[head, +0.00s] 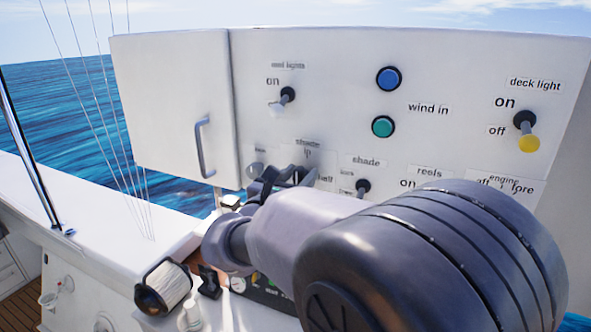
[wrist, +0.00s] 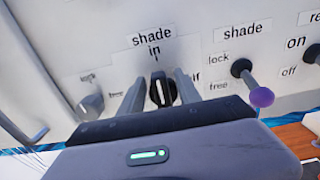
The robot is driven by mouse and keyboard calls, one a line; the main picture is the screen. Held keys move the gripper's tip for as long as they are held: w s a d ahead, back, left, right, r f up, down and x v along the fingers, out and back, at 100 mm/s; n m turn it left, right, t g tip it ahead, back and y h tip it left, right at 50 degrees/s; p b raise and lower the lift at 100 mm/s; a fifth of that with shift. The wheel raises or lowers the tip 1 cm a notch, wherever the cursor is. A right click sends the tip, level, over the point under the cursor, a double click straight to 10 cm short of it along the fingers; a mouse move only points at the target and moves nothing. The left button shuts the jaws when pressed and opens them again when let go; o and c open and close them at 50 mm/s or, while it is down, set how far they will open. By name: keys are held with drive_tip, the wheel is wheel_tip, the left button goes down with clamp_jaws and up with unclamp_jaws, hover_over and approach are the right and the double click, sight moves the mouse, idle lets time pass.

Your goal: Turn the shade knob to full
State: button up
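The shade knob (wrist: 160,90) is a round black knob with a white stripe, on the white panel under the label "shade in". In the wrist view its stripe stands nearly upright, toward "in". My gripper (wrist: 160,78) is open, with one finger on each side of the knob. A gap shows at the left finger; the right finger is close to the knob, and I cannot tell whether it touches. In the head view my gripper (head: 288,176) is at the panel and hides the knob; part of "half" shows right of it.
Right of the knob is a shade lock/free lever (wrist: 251,83) with a purple ball. Blue and green buttons and a yellow-tipped deck light lever (head: 527,132) are above and right.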

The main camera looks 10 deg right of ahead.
drive_tip(key=shift+s+a+r, duration=0.1)
drive_tip(key=shift+s+a, duration=0.05)
drive_tip(key=shift+s, duration=0.2)
drive_tip(key=shift+c, duration=0.4)
drive_tip(key=shift+s+a, duration=0.15)
drive_tip(key=shift+s, duration=0.05)
drive_tip(key=c, duration=0.4)
clamp_jaws()
